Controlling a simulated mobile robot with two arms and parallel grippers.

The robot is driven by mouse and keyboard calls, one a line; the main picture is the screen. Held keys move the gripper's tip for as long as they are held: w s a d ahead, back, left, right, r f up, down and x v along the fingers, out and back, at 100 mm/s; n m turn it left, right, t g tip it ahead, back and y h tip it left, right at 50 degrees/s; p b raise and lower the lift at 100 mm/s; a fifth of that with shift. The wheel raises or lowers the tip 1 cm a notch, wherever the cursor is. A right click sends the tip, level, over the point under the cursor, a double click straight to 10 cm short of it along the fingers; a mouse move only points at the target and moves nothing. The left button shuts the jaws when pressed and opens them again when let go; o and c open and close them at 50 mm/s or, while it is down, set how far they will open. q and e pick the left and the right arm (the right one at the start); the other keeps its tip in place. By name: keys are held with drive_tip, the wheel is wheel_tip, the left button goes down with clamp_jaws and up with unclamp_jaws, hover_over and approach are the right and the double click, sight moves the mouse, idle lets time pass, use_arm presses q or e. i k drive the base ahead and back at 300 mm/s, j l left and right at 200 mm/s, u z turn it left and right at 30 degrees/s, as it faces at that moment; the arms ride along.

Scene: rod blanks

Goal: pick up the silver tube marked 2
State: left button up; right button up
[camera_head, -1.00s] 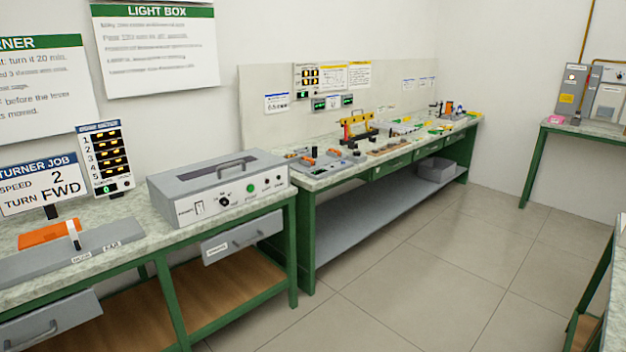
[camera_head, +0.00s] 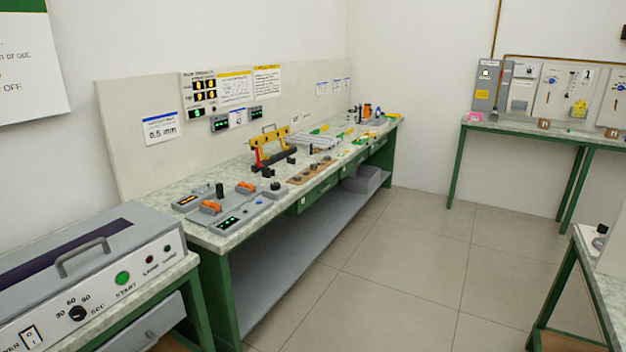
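I cannot make out a silver tube marked 2 in the head view. The long bench (camera_head: 232,243) along the left wall carries many small items, too small at this distance to read any marks. A brown strip with several dark knobs or pieces (camera_head: 312,170) lies near its front edge. A yellow and red frame (camera_head: 270,146) stands behind it. Neither of my grippers is in view.
A grey light box (camera_head: 95,265) on a green-legged bench fills the lower left. A bench with wall panels (camera_head: 545,132) stands at the back right. Another bench edge (camera_head: 590,265) is at the right. The tiled floor (camera_head: 400,265) between them is clear.

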sight(293, 136)
drive_tip(key=i+l+z, duration=0.1)
drive_tip(key=i+z, duration=0.2)
drive_tip(key=i, duration=0.35)
drive_tip(key=i+z, duration=0.3)
drive_tip(key=i, duration=0.3)
